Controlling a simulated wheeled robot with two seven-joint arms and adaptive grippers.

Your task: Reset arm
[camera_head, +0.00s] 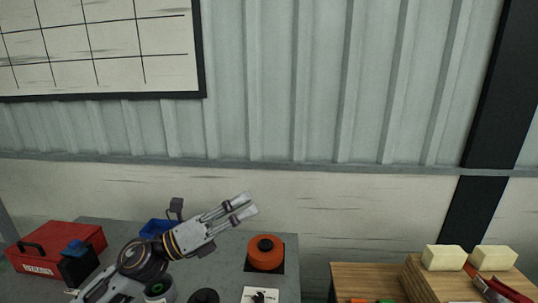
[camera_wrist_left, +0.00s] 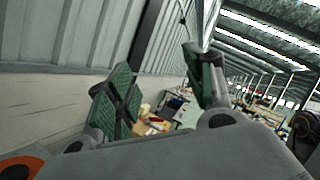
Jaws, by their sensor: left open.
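My left gripper (camera_head: 247,206) is raised above the grey workbench (camera_head: 225,258) in the head view, pointing up and to the right. Its two fingers are apart with nothing between them. In the left wrist view the green-padded fingers of the gripper (camera_wrist_left: 165,90) also stand apart, with the wall and a cluttered hall behind them. The orange round object (camera_head: 266,257) on a dark square lies to the right of and below the gripper, apart from it. My right gripper is not in view.
A red toolbox (camera_head: 60,244) and a blue bin (camera_head: 156,228) stand on the bench at left. A white card (camera_head: 260,295) lies at its front. At right, a wooden table (camera_head: 365,279) carries pale blocks (camera_head: 443,257). The space before the wall (camera_head: 340,205) is free.

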